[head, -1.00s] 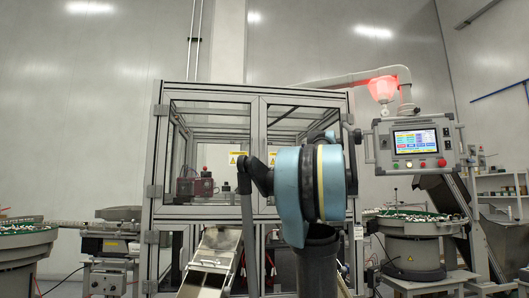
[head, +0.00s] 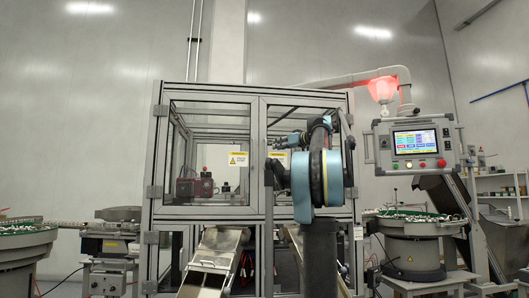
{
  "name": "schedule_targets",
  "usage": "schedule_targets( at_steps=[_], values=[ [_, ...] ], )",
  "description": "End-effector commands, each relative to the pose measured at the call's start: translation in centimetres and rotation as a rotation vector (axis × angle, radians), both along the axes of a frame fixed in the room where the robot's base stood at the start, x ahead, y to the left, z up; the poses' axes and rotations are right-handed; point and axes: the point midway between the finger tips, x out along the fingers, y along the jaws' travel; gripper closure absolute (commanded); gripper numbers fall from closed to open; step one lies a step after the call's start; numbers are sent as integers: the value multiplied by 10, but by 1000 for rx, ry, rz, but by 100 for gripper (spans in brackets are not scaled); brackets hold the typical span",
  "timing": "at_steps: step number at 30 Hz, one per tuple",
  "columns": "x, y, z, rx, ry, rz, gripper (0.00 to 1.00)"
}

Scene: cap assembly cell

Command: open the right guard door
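The right guard door (head: 305,101) is the framed clear panel on the right half of the cell's front. It looks shut, in line with the left guard door (head: 212,97). My blue and black arm stands in front of it and covers much of its middle and lower part, including the place where a handle could be. Dark arm parts reach toward the door's left side.
A control panel (head: 415,142) hangs to the right under a red lamp (head: 382,88). Bowl feeders stand at the right (head: 412,232) and left (head: 25,243). A metal chute (head: 215,262) sticks out below the left door.

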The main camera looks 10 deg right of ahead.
Motion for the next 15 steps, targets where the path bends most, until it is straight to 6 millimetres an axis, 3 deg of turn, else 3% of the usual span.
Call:
schedule_targets(
  at_steps=[15],
  values=[
    [70, 48, 0, 0, 0, 2, 82]
  ],
)
